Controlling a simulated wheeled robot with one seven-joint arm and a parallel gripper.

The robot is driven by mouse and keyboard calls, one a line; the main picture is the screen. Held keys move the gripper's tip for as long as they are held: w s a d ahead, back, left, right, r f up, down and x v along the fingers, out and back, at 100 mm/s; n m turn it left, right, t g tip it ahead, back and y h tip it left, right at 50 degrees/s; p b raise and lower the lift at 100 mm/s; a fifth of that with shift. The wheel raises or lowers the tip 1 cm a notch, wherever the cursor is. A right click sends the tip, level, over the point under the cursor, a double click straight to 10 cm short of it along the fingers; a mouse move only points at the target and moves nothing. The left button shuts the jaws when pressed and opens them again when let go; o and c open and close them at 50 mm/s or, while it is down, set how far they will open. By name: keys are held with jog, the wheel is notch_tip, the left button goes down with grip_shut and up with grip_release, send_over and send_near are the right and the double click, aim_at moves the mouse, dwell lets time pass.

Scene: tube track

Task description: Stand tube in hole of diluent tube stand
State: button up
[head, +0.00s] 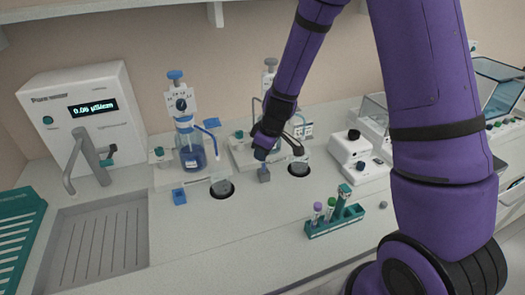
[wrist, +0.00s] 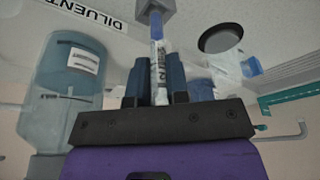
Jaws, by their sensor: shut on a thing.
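My gripper (head: 265,141) is shut on a tube, low over the bench in front of the right-hand dispenser. In the wrist view the tube (wrist: 158,72) stands between my two dark fingers, with a white label and a blue end pointing away from my gripper. In the head view the tube's blue end (head: 261,154) shows below my fingers. It is right over a small grey stand (head: 264,174), whose block also shows in the wrist view (wrist: 172,20). The blue end meets or overlaps the block; I cannot tell whether it is inside the hole. A DILUENT label (wrist: 88,22) lies nearby.
A blue stand (head: 179,196) stands to the left, before a bottle of blue liquid (head: 191,155). Dark round openings (head: 221,189) (head: 299,168) are in the bench. A green rack (head: 335,221) with several tubes is at front right. A sink (head: 97,238) is at left.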

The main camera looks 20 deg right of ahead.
jog(key=shift+f, duration=0.9)
dwell(0.3)
jog(key=o, duration=0.8)
jog(key=v, duration=1)
jog(key=shift+r, duration=0.4)
jog(key=shift+d, duration=0.1)
